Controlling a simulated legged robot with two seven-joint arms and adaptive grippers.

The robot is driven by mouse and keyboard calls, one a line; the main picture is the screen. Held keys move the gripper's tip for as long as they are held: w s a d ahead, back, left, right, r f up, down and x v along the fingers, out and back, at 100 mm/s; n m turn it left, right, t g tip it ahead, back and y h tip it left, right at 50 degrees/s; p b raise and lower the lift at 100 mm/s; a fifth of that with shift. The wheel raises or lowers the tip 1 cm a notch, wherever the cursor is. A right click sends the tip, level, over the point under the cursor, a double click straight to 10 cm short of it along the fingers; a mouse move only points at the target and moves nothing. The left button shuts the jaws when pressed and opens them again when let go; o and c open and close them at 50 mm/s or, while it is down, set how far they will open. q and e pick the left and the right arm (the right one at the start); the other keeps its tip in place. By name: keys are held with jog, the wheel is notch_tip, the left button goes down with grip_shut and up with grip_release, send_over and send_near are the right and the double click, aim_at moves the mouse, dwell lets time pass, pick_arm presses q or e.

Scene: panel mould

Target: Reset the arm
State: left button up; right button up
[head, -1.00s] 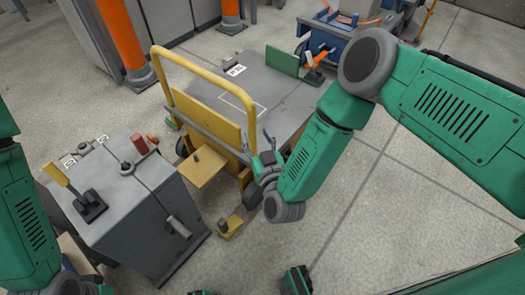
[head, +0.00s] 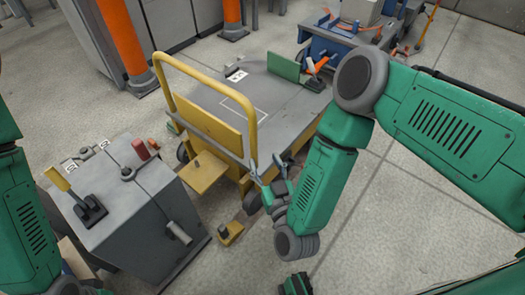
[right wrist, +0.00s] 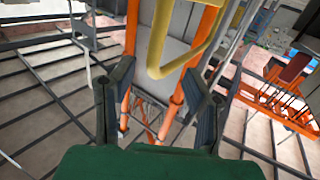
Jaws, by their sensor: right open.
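My right gripper (head: 267,170) is open and empty in the head view, in front of the right side of the yellow-handled cart. In the right wrist view its two dark fingers (right wrist: 160,95) stand wide apart, with nothing between their tips that I can see held. The right arm comes in from the right, bent at a grey joint. Part of my left arm shows at the left edge of the head view, but the left gripper's fingers cannot be made out.
The grey cart (head: 225,98) has a yellow push handle (head: 205,70) and a green upright plate (head: 283,66). A grey control box (head: 135,200) with a yellow lever (head: 60,180) stands at the left. A blue machine (head: 340,48) is behind. Floor at the lower right is clear.

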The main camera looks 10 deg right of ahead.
jog(key=s+d+r+g+p, duration=0.2)
jog(key=s+d+g+p, duration=0.3)
jog(key=s+d+g, duration=0.3)
jog(key=s+d+r+g+h+p, duration=0.1)
jog(key=s+d+g+p, duration=0.5)
jog(key=s, duration=1.1)
jog(key=d+r+g, duration=0.1)
jog(key=d+g, duration=0.2)
jog(key=shift+d, duration=0.2)
